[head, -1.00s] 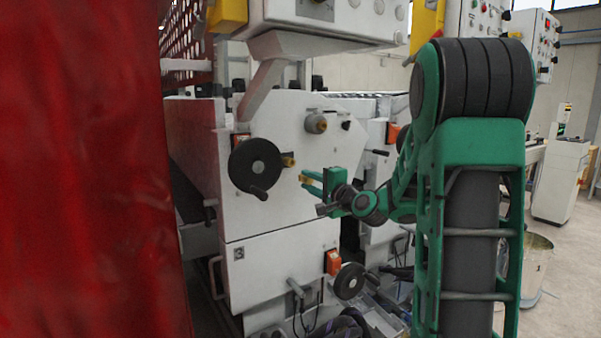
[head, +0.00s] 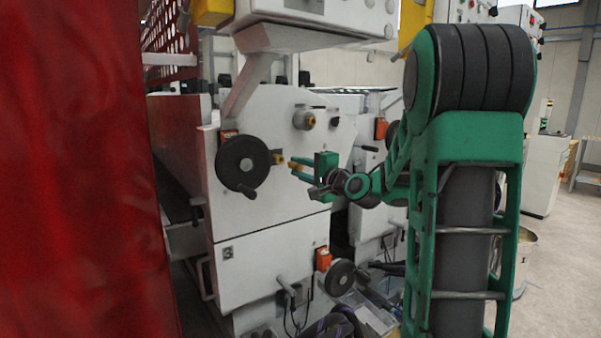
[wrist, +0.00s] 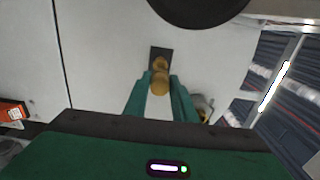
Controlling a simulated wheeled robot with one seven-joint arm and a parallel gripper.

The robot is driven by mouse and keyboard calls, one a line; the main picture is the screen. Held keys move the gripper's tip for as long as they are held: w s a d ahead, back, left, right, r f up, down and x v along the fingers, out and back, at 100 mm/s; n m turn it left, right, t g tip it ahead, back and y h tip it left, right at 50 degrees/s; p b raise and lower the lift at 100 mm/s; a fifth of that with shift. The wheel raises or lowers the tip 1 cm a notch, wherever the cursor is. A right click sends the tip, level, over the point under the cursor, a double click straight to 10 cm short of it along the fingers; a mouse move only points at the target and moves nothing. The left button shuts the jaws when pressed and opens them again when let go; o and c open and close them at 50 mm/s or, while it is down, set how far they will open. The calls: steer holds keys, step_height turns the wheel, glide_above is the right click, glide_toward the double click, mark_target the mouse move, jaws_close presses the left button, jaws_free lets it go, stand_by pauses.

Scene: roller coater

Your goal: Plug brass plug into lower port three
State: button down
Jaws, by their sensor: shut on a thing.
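My gripper (head: 297,166) is shut on the brass plug (head: 292,165), whose free end sticks out towards the machine. In the wrist view the brass plug (wrist: 160,87) sits between the two green fingertips (wrist: 160,95). A brass port (head: 278,158) on a dark plate stands just right of the black handwheel on the white machine face. In the wrist view this port (wrist: 160,63) is directly beyond the plug and partly hidden by it. A narrow gap seems to separate plug and port in the head view; the wrist view cannot confirm it. No port number is readable.
The black handwheel (head: 242,163) with its crank handle is close beside the port. A grey cylindrical fitting with a brass end (head: 304,120) juts out above. A lower handwheel (head: 340,277) is well below. A red curtain-like surface (head: 75,180) fills the left.

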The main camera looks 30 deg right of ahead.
steer(key=shift+w+a, duration=0.1)
steer(key=shift+w, duration=1.9)
steer(key=shift+w, duration=1.25)
stand_by(0.4)
steer(key=c, duration=1.4)
jaws_free()
steer(key=shift+s, duration=0.1)
steer(key=s, duration=1)
steer(key=shift+s+d, duration=0.2)
steer(key=shift+s, duration=0.05)
